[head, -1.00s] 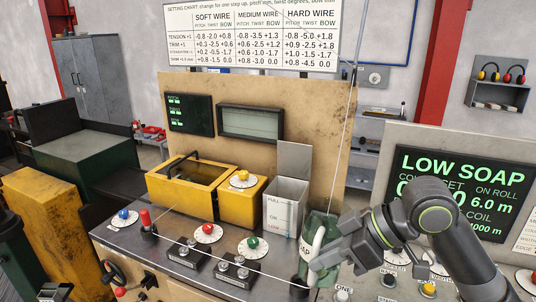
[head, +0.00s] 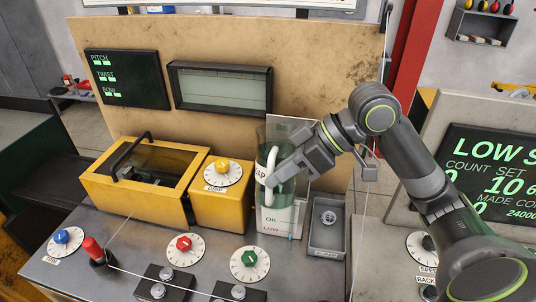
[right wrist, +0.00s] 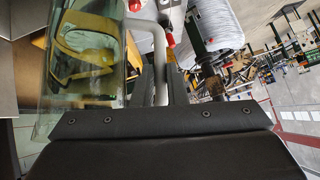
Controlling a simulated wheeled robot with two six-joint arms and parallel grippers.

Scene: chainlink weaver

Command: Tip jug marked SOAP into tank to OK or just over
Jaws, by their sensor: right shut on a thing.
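The green, see-through jug (head: 272,146) has a white handle and a label of which only the end, "AP", shows. My right gripper (head: 270,180) is shut on its handle. In the right wrist view the handle (right wrist: 160,60) passes between the fingers, with the jug's clear wall (right wrist: 50,90) at left. The jug looks about upright, in front of or over the tank; I cannot tell which. The tank (head: 270,222) shows its OK and LOW marks; the jug hides its upper part. Its liquid level is not clear. My left gripper is not in view.
A grey tray (head: 345,240) with a round drain lies right of the tank. The yellow box with the LOOP dial (head: 207,205) stands close on the left. A raised grey plate (head: 296,130) is behind the jug. A screen (head: 490,170) at right begins "LOW S".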

